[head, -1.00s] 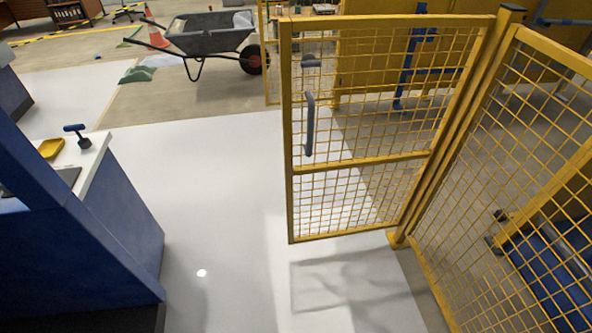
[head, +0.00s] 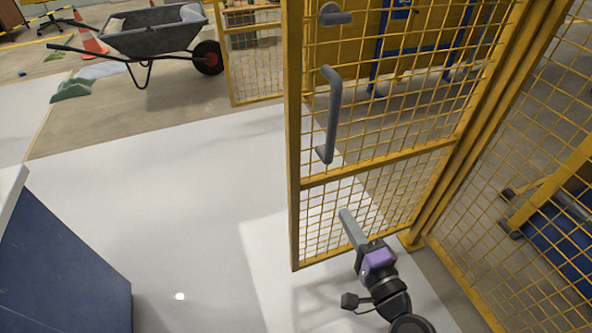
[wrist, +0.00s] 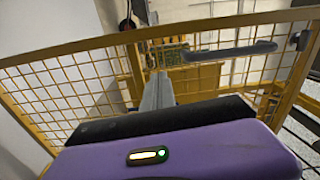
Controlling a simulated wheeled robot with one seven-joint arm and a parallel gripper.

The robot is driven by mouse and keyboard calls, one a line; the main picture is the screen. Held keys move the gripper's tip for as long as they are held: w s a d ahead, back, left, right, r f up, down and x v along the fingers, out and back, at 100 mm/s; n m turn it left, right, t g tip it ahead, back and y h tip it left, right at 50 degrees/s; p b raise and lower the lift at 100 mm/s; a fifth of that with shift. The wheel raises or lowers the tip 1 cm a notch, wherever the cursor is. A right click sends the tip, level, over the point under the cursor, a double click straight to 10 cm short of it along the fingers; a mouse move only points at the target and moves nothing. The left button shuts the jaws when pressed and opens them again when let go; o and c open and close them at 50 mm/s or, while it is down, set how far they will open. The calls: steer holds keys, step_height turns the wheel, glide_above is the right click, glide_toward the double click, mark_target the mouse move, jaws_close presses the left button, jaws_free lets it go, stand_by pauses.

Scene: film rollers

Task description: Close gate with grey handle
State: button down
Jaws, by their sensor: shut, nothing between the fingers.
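The yellow mesh gate (head: 293,180) stands open, hinged on the post at its right. Its grey vertical handle (head: 332,115) is on the left part of the gate, with a smaller grey latch (head: 335,14) above it. My gripper (head: 346,215) is shut and empty, in front of the gate's lower mesh, below and slightly right of the handle. In the wrist view the closed fingers (wrist: 158,92) point at the gate, and the grey handle (wrist: 232,50) lies across the picture to their right. I see no contact between gripper and handle.
A fixed yellow mesh fence (head: 500,200) runs along the right. A blue cabinet (head: 65,265) stands at lower left. A wheelbarrow (head: 155,35) and an orange cone (head: 90,42) are at the back left. The white floor (head: 200,200) left of the gate is clear.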

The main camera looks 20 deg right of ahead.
steer(key=p, duration=0.2)
glide_toward(314, 169)
steer(key=shift+m, duration=0.3)
steer(key=w, duration=0.7)
steer(key=shift+f, duration=0.1)
